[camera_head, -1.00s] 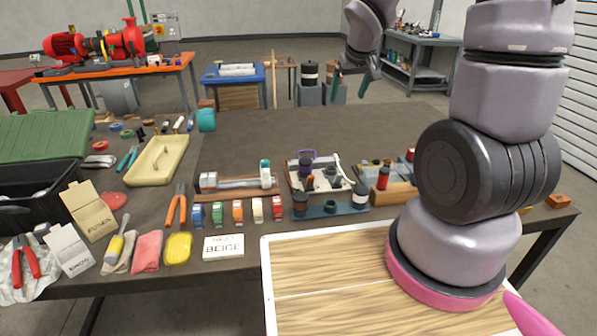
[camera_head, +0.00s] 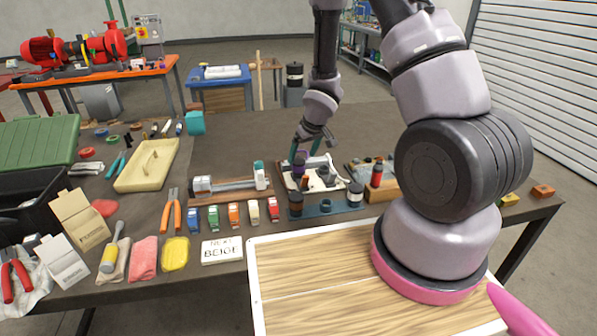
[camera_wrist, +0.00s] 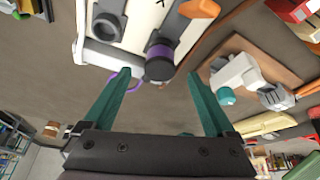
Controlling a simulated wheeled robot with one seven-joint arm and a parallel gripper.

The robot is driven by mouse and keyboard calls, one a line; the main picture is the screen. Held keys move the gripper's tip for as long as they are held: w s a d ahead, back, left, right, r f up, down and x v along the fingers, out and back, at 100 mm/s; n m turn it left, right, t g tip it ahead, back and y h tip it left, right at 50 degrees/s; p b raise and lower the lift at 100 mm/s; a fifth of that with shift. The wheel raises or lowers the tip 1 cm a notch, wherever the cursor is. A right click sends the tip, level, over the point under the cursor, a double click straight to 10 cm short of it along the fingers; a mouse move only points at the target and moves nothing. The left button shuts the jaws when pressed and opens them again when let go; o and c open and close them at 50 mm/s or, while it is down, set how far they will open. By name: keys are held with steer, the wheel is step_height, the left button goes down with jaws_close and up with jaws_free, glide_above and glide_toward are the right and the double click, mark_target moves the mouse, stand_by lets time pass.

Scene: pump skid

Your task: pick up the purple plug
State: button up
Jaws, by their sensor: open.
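The purple plug (camera_wrist: 158,64) is a dark cylinder with a purple band. In the wrist view it lies just beyond and between my fingertips, at the edge of a white tray (camera_wrist: 92,56). In the head view the plug (camera_head: 298,167) shows on the same white tray (camera_head: 330,161), partly close to my fingers. My gripper (camera_wrist: 161,78) is open, with teal fingers apart and nothing between them. In the head view my gripper (camera_head: 310,147) hangs over the tray's back side. A thin purple loop (camera_wrist: 138,87) shows by the left finger.
A wooden stand with a grey and white fitting (camera_head: 230,186) is left of the tray. A blue rack (camera_head: 326,207) with dark cylinders stands in front. Another holder (camera_head: 378,178) is to the right. The dark tabletop behind (camera_head: 250,135) is mostly clear.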

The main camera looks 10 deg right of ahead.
mark_target(299, 161)
steer(key=shift+x, duration=2.75)
steer(key=shift+w+a+r, duration=0.1)
steer(key=shift+w+r, duration=0.05)
steer(key=shift+c, duration=0.3)
jaws_close()
